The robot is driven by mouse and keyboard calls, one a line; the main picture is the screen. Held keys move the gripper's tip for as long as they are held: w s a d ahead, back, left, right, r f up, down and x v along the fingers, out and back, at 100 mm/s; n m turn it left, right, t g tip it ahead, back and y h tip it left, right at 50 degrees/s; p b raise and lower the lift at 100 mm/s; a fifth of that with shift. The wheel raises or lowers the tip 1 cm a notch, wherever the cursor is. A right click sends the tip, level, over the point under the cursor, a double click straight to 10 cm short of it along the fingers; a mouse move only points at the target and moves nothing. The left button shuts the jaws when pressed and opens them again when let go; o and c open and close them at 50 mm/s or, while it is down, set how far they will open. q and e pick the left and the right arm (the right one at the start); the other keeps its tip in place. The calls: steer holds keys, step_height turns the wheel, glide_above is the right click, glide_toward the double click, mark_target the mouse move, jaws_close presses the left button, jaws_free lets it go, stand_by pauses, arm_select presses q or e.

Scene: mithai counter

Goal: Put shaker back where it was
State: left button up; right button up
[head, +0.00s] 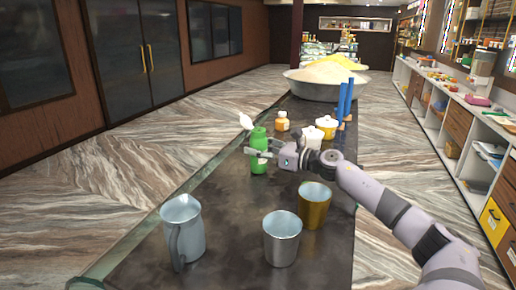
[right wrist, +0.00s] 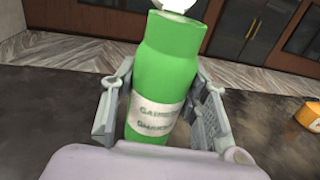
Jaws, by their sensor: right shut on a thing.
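The shaker appears to be the green bottle (head: 259,140) with a white label, on the left side of the dark counter. In the right wrist view the green bottle (right wrist: 165,70) fills the middle, its lettering only partly readable. My right gripper (head: 264,153) reaches in from the right and is shut around the bottle's body; its fingers (right wrist: 160,110) lie on both sides. The bottle looks roughly upright. I cannot tell whether its base touches the counter. A white piece (head: 245,121) shows near its top. My left gripper is not in view.
On the dark counter (head: 225,225) stand a grey pitcher (head: 190,235), a steel cup (head: 282,240) and a brass cup (head: 314,205) in front.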

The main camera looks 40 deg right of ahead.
steer(key=shift+f, duration=0.15)
steer(key=o, duration=1.3)
steer(key=shift+o, duration=0.2)
steer(key=shift+r, duration=0.2)
steer(key=shift+s+d+f, duration=0.1)
steer(key=shift+s+f, duration=0.15)
steer(key=shift+s, duration=0.05)
steer(key=b+v, duration=0.1)
steer(key=v, duration=0.4)
steer(key=b+v, duration=0.2)
steer(key=v, duration=0.3)
steer(key=shift+s+r, duration=0.2)
steer(key=shift+r, duration=0.05)
steer(key=shift+s+d+r, duration=0.1)
steer(key=shift+s+d, duration=0.1)
steer(key=shift+s, duration=0.3)
